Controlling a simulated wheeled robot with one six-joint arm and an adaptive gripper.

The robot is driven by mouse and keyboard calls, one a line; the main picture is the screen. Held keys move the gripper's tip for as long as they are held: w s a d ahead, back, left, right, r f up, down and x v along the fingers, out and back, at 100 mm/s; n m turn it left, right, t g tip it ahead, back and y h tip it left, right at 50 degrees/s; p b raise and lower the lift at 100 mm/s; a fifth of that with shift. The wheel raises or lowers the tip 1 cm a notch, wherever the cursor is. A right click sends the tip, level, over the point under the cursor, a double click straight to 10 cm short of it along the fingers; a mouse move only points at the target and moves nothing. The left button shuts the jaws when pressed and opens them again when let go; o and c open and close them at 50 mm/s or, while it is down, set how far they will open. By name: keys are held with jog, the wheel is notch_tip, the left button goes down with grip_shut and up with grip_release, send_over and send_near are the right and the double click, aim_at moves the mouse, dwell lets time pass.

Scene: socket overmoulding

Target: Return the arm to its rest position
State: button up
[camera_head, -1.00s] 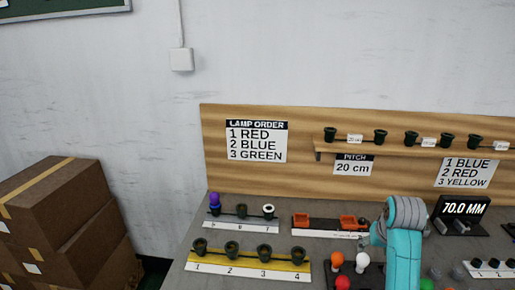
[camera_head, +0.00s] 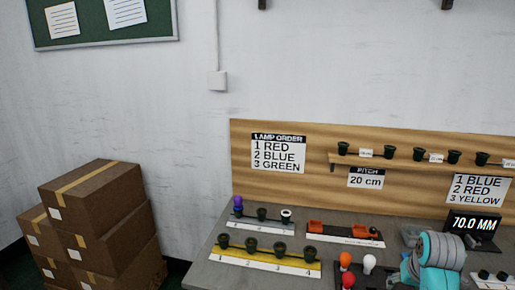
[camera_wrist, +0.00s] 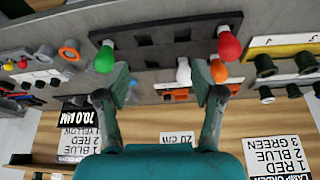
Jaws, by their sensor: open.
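My gripper (camera_wrist: 162,85) is open and empty in the wrist view. Its two fingers are spread apart above the bench, and nothing shows between their tips but bench items further off. In the head view my teal arm stands at the lower right, and the gripper itself cannot be made out there.
On the bench (camera_head: 222,270), a yellow strip (camera_head: 265,261) holds several dark sockets. A white strip (camera_head: 258,228) carries a purple item. A dark tray (camera_head: 345,240) holds orange blocks. The display (camera_head: 473,224) reads 70.0 MM. Cardboard boxes (camera_head: 95,210) stand left of the bench.

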jog(key=s+a+f+t, duration=0.1)
jog(key=s+a+f, duration=0.25)
jog(key=f, duration=0.35)
jog(key=s+a+f+t, duration=0.1)
jog(key=s+a+f, duration=0.1)
jog(key=a+f, duration=0.35)
jog(key=s+a+f+n+t, duration=0.1)
jog(key=s+a+f+t, duration=0.1)
jog(key=s+a+f, duration=0.3)
jog(key=s+a+f+n+t, duration=0.1)
jog(key=s+a+f, duration=0.15)
jog(key=s, duration=0.35)
jog(key=s+a+r+n+t, duration=0.1)
jog(key=s+a+t, duration=0.15)
jog(key=s, duration=0.55)
jog(key=s+a+r+t, duration=0.1)
jog(key=s+a, duration=0.2)
jog(key=s, duration=0.5)
jog(key=s+a+r+n+t+y, duration=0.1)
jog(key=s+a+r+t, duration=0.1)
jog(key=s+r, duration=1)
jog(key=shift+s+a+r+y, duration=0.15)
jog(key=shift+s+a+y, duration=0.2)
jog(key=shift+s+y, duration=0.1)
